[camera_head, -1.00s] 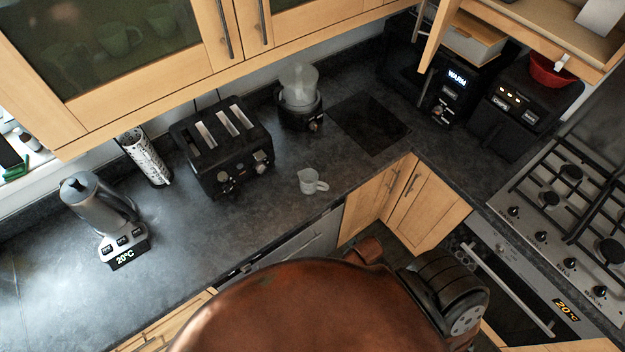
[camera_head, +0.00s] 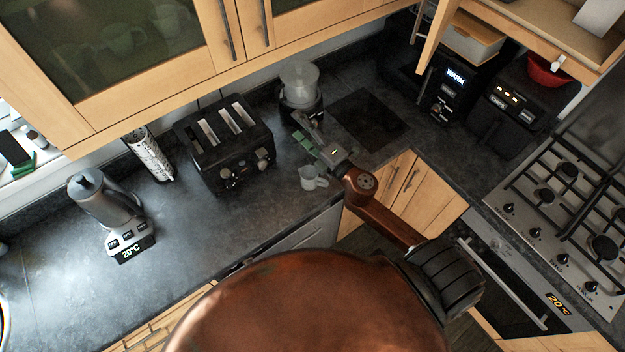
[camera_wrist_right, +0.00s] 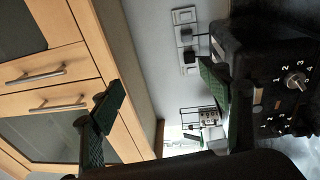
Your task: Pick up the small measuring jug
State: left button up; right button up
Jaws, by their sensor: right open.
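The small measuring jug (camera_head: 312,178) is a pale, whitish cup with a handle on its right. It stands upright on the dark worktop near its front edge, right of the toaster. My right gripper (camera_head: 304,133) reaches over the worktop just behind the jug in the picture, apart from it. Its green-padded fingers are spread and empty, and they also show wide apart in the right wrist view (camera_wrist_right: 160,100). I cannot make out the jug in the right wrist view. My left gripper is not in view.
A black toaster (camera_head: 222,165) stands left of the jug. A blender-like appliance (camera_head: 299,88) stands close behind my right gripper. A kettle (camera_head: 100,203) is farther left. Wall cabinets (camera_head: 150,85) overhang the back.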

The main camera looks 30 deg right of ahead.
jog(key=a+n+g+y, duration=0.2)
jog(key=a+n+y, duration=0.3)
jog(key=a+n, duration=0.15)
jog(key=n+g+h, duration=0.6)
jog(key=n+g, duration=0.7)
jog(key=n, duration=0.3)
send_near(319, 177)
jog(key=x, duration=0.3)
jog(key=a+x, duration=0.1)
jog(key=x, duration=0.1)
jog(key=shift+w+f+p, duration=0.1)
jog(key=shift+w+p, duration=0.2)
jog(key=shift+w, duration=0.05)
jog(key=shift+d+f, duration=0.1)
jog(key=shift+f, duration=0.15)
jog(key=shift+p+x, duration=0.3)
jog(key=shift+x, duration=0.65)
jog(key=x, duration=0.1)
jog(key=p+x, duration=0.1)
jog(key=x, duration=0.1)
jog(key=p+x, duration=0.1)
jog(key=shift+w+a+f, duration=0.2)
jog(key=shift+w+a, duration=0.15)
jog(key=shift+a, duration=0.05)
jog(key=shift+f, duration=0.3)
jog(key=shift+c, duration=0.3)
